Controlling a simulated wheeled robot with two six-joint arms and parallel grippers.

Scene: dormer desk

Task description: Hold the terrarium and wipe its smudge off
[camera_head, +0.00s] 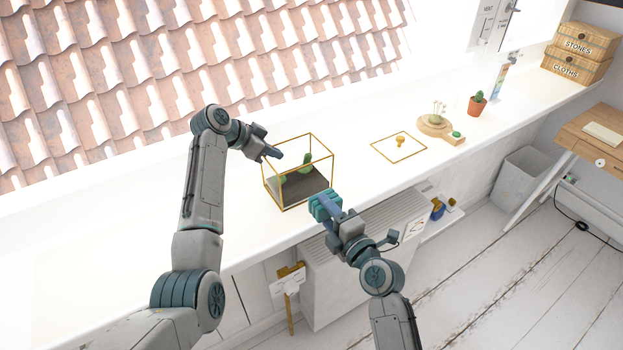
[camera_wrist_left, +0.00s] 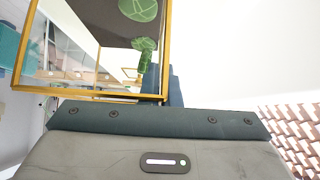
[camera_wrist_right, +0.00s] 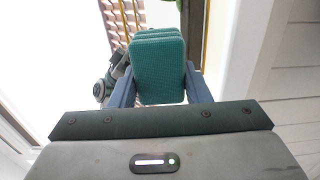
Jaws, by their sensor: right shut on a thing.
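The terrarium (camera_head: 291,203) is a glass box with brass edges, dark soil and green cacti, standing on the white sill. In the left wrist view its brass frame (camera_wrist_left: 90,94) fills the upper left. My left gripper (camera_head: 275,153) is at its upper left side, with its fingers close together by the frame; the frame partly hides them, and contact is unclear. My right gripper (camera_head: 326,206) is shut on a teal ribbed sponge (camera_wrist_right: 158,65), in front of the terrarium's near right corner. I cannot make out a smudge on the glass.
To the right on the sill lie a brass-framed panel with a knob (camera_head: 399,146), a wooden tray (camera_head: 434,127) and a potted cactus (camera_head: 477,105). Labelled baskets (camera_head: 576,65) stand far right. The sill's front edge drops off beside a radiator (camera_head: 340,270).

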